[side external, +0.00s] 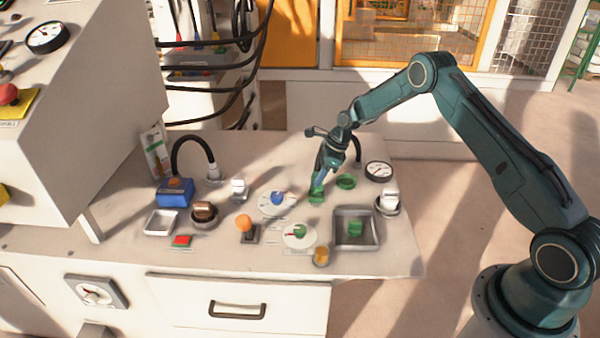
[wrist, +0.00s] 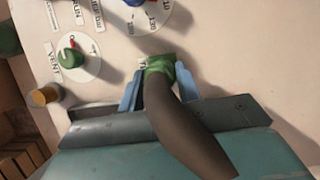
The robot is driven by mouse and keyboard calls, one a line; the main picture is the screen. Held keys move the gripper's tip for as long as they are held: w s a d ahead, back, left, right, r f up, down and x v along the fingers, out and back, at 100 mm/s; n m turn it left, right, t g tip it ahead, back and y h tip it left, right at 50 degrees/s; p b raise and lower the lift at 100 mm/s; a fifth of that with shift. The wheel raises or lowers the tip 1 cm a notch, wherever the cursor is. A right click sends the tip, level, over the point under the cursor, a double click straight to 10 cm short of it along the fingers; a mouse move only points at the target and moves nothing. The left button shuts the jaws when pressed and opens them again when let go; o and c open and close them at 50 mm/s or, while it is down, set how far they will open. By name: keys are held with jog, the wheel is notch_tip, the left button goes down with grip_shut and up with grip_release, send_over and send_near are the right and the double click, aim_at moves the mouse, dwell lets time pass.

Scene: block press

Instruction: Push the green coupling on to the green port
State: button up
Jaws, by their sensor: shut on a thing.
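My gripper (side external: 322,180) is low over the middle of the bench, pointing down. In the wrist view my gripper (wrist: 160,92) has its blue fingers shut on the green coupling (wrist: 158,68), with a thick dark hose running from it towards the camera. Green also shows at the fingertips in the side view (side external: 316,197), close to the bench top. A small green patch, possibly the port, lies just beyond the coupling in the wrist view. I cannot tell whether the coupling touches or sits on it; the fingers and hose hide the join.
A green ring (side external: 346,182) and a round gauge (side external: 378,171) stand right of my gripper. A blue-knob dial (side external: 278,202) and green-knob dial (side external: 300,235) lie left. An amber cylinder (side external: 321,256) stands near the front edge.

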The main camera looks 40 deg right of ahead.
jog(key=shift+f, duration=0.45)
dwell(0.5)
jog(key=o, duration=1.1)
jog(key=shift+c, duration=0.2)
jog(key=v, duration=1.4)
